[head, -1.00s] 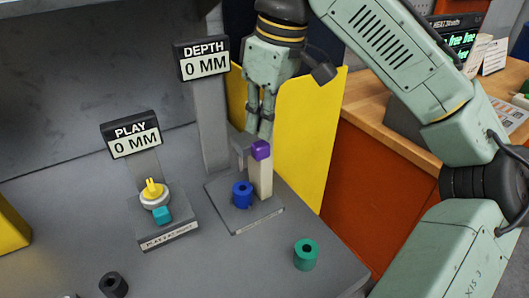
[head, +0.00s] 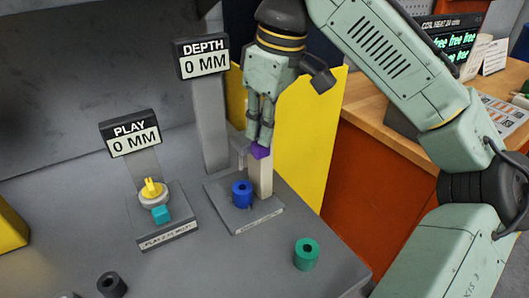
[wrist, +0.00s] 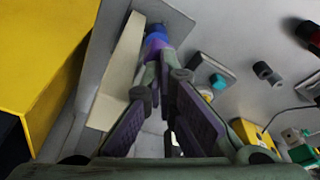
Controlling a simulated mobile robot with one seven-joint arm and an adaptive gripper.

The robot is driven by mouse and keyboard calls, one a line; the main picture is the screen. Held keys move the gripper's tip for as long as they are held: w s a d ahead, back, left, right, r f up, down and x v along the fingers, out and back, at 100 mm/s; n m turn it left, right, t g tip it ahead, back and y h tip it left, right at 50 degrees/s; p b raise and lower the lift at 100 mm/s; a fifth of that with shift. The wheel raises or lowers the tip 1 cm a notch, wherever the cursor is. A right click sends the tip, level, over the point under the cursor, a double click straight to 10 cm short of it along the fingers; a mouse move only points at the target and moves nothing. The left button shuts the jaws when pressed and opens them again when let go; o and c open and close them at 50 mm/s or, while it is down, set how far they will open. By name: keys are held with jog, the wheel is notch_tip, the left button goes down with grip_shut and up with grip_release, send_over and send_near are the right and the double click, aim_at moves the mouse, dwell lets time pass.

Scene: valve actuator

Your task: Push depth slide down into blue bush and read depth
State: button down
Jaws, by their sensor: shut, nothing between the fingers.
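The blue bush (head: 242,194) stands upright on the base, just in front of the post. The depth display (head: 203,64) reads 0 MM. Contact cannot be told for certain.
A play gauge (head: 155,210) with a yellow knob and teal block stands left; its display (head: 131,139) reads 0 MM. A green bush (head: 306,254) and a black bush (head: 112,284) stand on the grey table. A yellow panel (head: 310,130) rises close behind my gripper.

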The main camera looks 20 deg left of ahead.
aim_at(262, 156)
jog(key=shift+f+b, duration=1)
jog(key=shift+f, duration=1.15)
notch_tip(262, 156, up, 5)
jog(key=p, duration=0.4)
jog(key=shift+f, duration=0.1)
jog(key=shift+r, duration=2.15)
